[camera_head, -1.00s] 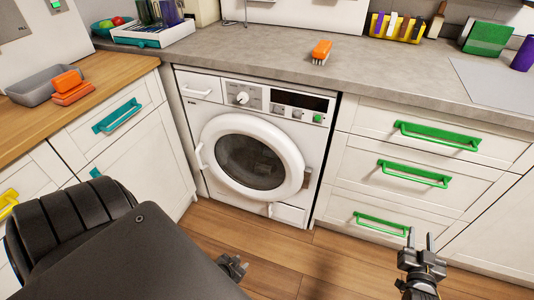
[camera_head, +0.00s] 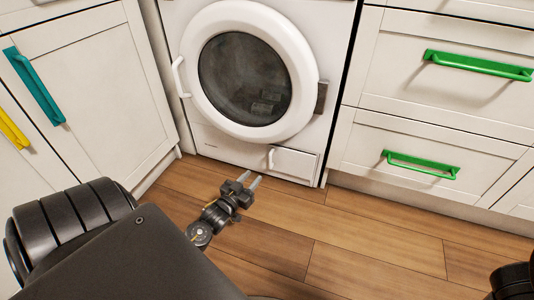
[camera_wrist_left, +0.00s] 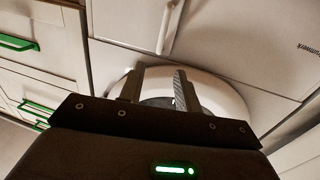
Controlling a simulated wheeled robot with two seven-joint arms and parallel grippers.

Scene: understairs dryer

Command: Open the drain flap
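The white front-loading machine (camera_head: 225,148) has a small drain flap (camera_head: 300,164) at its lower right, which looks shut flush with the front. A short upright white handle (camera_head: 271,158) sits at the flap's left edge. My left gripper (camera_head: 250,181) is just below and left of the flap, apart from it, its fingers empty. In the left wrist view, which looks upside down, the open fingers (camera_wrist_left: 157,84) stand apart in front of the machine. The flap (camera_wrist_left: 122,20) and its handle (camera_wrist_left: 166,28) show above them. My right gripper is out of view.
The round door (camera_head: 298,60) above the flap is shut. Drawers with green handles (camera_head: 420,164) stand to the right, and a cabinet with a teal handle (camera_head: 36,88) to the left. The wooden floor (camera_head: 370,240) before the machine is clear.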

